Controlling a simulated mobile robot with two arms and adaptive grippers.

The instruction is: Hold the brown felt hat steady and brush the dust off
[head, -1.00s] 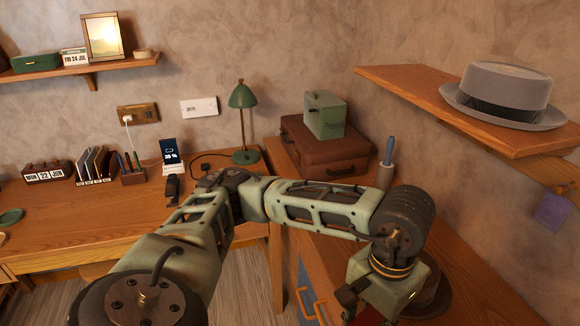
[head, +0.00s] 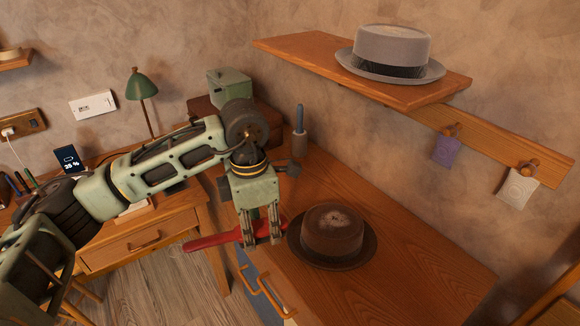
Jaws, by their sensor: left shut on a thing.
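The brown felt hat (head: 338,256) rests upright on the wooden cabinet top. A pale dusty patch (head: 335,222) shows on its crown. My left gripper (head: 262,240) points down just left of the hat, its fingers shut on a long red brush (head: 208,241). The brush's tapered handle sticks out to the left, past the cabinet's front edge; its other end lies close to the hat's brim. I cannot make out its bristles, or whether the brush or fingers touch the brim. My right gripper is not in view.
A grey hat (head: 392,45) sits on a wall shelf (head: 300,55) above. A blue-handled item in a holder (head: 299,135) stands behind my gripper. Purple (head: 446,150) and pale (head: 517,190) tags hang from pegs. The cabinet top right of the brown hat is clear.

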